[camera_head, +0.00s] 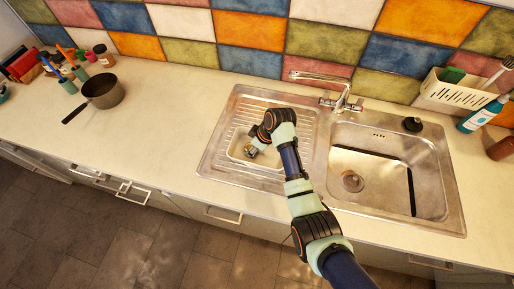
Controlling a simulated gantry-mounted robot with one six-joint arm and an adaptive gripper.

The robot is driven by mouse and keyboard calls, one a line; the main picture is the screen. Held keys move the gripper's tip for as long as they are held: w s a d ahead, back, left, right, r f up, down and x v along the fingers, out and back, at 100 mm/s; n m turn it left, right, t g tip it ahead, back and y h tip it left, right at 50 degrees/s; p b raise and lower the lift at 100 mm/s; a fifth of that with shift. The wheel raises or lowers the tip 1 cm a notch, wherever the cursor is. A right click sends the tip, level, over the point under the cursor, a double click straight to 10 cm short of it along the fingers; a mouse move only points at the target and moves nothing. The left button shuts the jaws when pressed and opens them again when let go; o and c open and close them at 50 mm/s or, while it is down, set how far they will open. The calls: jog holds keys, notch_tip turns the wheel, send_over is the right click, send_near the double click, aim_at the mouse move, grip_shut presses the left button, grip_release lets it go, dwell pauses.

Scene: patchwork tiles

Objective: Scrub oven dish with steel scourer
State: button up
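The oven dish (238,151) is a pale, shallow rectangular dish on the ribbed drainboard (222,150) left of the sink bowl. My arm comes in from the bottom right and covers the dish's right part. My gripper (250,151) points down into the dish. A small greyish thing shows at its fingertips, perhaps the steel scourer, but it is too small to tell. I cannot tell whether the fingers are shut on it.
The sink bowl (385,190) is empty to the right, with a faucet (338,97) behind. A dark saucepan (103,91) and several jars stand at the left. A white rack (452,94) and blue bottle (481,116) stand at the right. The counter left of the drainboard is clear.

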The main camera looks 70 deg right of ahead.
jog(key=shift+s+f, duration=0.1)
jog(key=shift+s, duration=0.05)
jog(key=shift+s+r+p, duration=0.2)
jog(key=shift+s+p, duration=0.35)
jog(key=shift+p, duration=0.2)
jog(key=shift+s+f, duration=0.15)
jog(key=shift+s, duration=0.45)
jog(key=shift+w, duration=0.1)
jog(key=shift+w+a, duration=0.1)
jog(key=shift+w, duration=1.1)
jog(key=shift+s, duration=0.1)
